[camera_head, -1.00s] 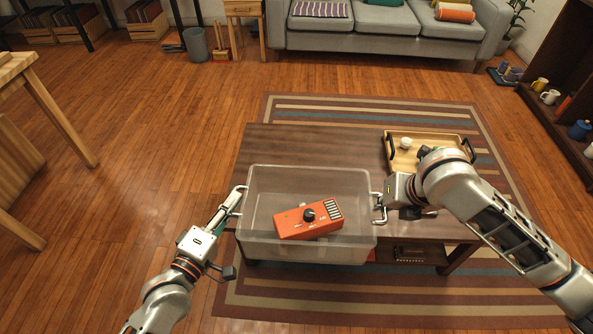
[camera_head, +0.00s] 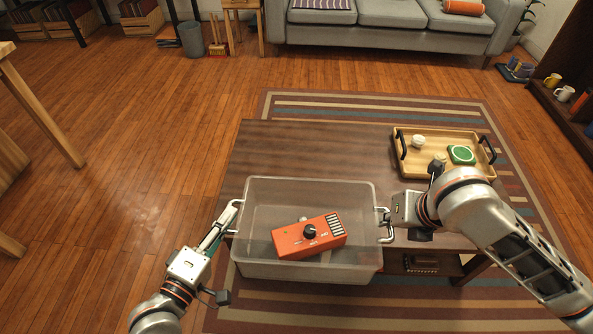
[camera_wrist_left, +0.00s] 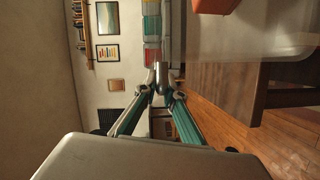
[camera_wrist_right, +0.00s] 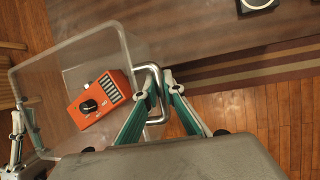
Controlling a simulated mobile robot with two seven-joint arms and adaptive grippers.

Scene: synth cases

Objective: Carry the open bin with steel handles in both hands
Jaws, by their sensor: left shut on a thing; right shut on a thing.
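The open bin (camera_head: 265,271) is clear, frosted plastic with a steel handle on each side. It looks roughly level over the near edge of the coffee table; I cannot tell whether it touches it. An orange box with a black knob (camera_head: 309,238) lies inside. My left gripper (camera_head: 235,207) is shut on the left handle; in the left wrist view its fingers (camera_wrist_left: 160,80) meet on a steel bar. My right gripper (camera_head: 387,225) is shut on the right handle, and the right wrist view shows its fingers (camera_wrist_right: 161,90) around the steel handle (camera_wrist_right: 153,68).
The dark coffee table (camera_head: 300,150) stands on a striped rug (camera_head: 300,318). A wooden tray (camera_head: 410,166) with black handles holds a green item (camera_head: 461,155) and small pale things at its back right. A grey sofa (camera_head: 390,40) stands behind. Wooden floor to the left is open.

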